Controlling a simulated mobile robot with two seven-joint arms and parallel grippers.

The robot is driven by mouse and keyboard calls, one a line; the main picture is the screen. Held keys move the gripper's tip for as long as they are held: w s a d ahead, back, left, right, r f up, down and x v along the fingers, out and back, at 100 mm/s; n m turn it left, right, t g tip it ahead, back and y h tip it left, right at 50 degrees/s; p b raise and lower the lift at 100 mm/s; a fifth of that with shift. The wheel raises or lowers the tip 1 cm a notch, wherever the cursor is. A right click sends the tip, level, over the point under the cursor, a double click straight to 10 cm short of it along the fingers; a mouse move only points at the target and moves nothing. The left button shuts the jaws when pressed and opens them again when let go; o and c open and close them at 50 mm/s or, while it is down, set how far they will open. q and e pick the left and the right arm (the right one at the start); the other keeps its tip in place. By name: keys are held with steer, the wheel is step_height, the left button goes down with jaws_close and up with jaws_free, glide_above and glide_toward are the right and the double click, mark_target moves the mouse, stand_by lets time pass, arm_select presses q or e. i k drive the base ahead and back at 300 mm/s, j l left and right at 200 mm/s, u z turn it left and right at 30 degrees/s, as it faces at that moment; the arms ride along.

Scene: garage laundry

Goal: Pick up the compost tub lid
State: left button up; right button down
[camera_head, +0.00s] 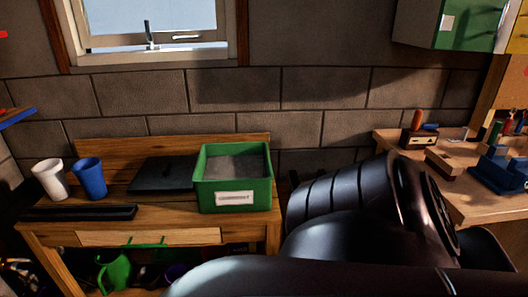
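The compost tub (234,197) is a green open box with a white label, standing on the right part of a wooden bench. Dark contents show inside it. A flat dark panel with a small raised part, which looks like the lid (160,177), lies on the bench just left of the tub. It seems to lie flat; its right edge is close to or behind the tub. A black arm link of mine fills the lower right of the view. Neither gripper shows.
A white cup (50,179) and a blue cup (90,178) stand at the bench's left, behind a long black tray (78,212). A green watering can (114,272) sits on the shelf below. A workbench (462,205) with tools stands at right. A brick wall (235,95) rises behind.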

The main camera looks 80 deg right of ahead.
mark_target(168, 170)
steer(key=z, duration=2.1)
